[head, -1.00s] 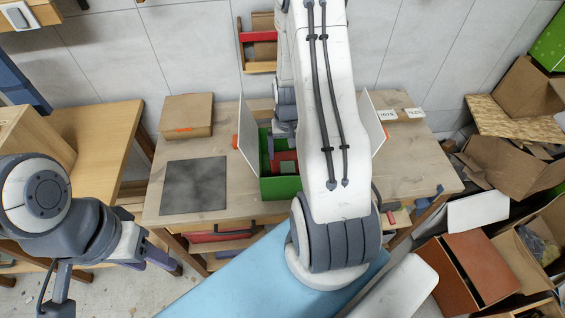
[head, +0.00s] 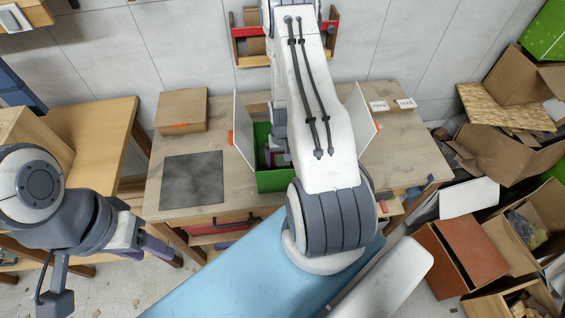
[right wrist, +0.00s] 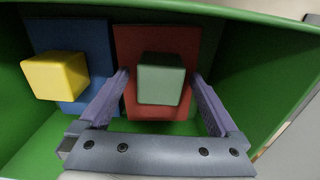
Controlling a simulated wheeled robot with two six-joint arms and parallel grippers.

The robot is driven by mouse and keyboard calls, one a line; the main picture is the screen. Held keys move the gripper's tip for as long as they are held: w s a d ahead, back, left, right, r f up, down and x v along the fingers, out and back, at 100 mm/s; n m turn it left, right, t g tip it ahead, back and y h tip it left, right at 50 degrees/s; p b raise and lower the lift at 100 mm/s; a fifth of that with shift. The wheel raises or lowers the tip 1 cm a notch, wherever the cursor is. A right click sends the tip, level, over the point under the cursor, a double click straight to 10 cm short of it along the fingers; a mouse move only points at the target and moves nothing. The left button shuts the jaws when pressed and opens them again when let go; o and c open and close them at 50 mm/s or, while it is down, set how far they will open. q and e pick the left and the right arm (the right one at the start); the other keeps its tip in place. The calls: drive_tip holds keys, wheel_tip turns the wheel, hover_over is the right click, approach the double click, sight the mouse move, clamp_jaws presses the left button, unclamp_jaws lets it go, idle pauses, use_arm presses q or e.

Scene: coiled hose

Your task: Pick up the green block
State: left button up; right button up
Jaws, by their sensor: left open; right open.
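The green block (right wrist: 161,78) is a dull grey-green cube on a red panel (right wrist: 128,40) inside a bright green box (right wrist: 278,75). In the right wrist view my right gripper (right wrist: 159,78) is open, with one finger on each side of the block and small gaps visible. A yellow block (right wrist: 54,75) sits to the left, over a blue panel (right wrist: 78,35). In the head view the box (head: 272,182) stands on the table, and my right arm hides most of its inside and the green block. My left gripper (head: 155,250) is open and empty, low at the left.
The wooden table (head: 225,155) holds a dark square mat (head: 193,180) and a cardboard box (head: 182,110) to the left. White flaps (head: 361,118) stand beside the green box. Several open cartons (head: 465,255) crowd the right floor. The green box walls closely surround my right gripper.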

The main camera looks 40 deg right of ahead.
drive_tip(key=shift+c, duration=0.3)
drive_tip(key=c, duration=1.4)
drive_tip(key=shift+r, duration=0.1)
